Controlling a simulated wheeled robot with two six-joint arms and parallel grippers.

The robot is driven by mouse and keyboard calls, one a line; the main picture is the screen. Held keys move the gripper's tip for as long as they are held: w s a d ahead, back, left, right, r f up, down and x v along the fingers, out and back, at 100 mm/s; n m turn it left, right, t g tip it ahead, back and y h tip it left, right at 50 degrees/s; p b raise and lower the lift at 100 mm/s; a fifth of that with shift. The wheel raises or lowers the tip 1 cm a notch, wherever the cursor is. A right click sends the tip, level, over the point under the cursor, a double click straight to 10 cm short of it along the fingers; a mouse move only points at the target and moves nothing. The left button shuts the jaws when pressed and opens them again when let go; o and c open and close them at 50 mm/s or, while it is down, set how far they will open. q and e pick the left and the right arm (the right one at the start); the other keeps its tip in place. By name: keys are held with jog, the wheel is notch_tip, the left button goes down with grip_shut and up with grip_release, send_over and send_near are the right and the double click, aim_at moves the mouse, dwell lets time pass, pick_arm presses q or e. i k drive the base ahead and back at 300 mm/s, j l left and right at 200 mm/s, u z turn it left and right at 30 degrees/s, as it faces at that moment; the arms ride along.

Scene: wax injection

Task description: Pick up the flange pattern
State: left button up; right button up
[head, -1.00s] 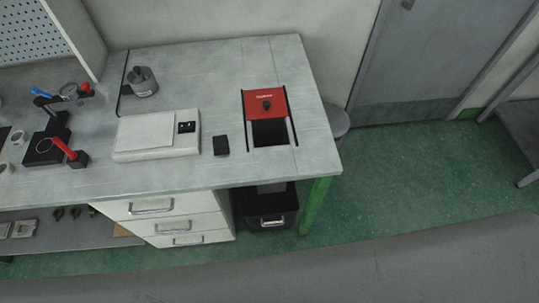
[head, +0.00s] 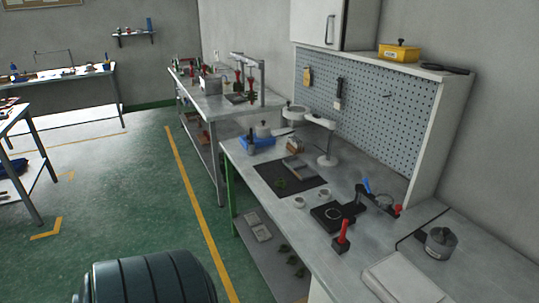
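No piece is clearly recognisable as the flange pattern. A small dark green piece (head: 280,184) lies on the black mat (head: 300,174) on the near workbench; it is too small to tell its shape. Several similar green pieces (head: 291,262) lie on the lower shelf under this bench. Neither of my grippers is in the head view.
The workbench (head: 262,163) also carries a blue tray (head: 258,141), a white lamp (head: 326,140), a black fixture (head: 333,215), a red-handled tool (head: 342,235) and a grey pot (head: 440,243). Another bench (head: 208,101) stands behind. Green floor (head: 130,190) is open at left.

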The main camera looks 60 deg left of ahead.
aim_at(281, 183)
jog(key=u, duration=1.75)
jog(key=i+j+z, duration=0.15)
jog(key=z, duration=0.3)
jog(key=i+j+z, duration=0.1)
jog(key=z, duration=0.4)
jog(key=i+j+z, duration=0.1)
jog(key=j+z, duration=0.2)
jog(key=z, duration=0.15)
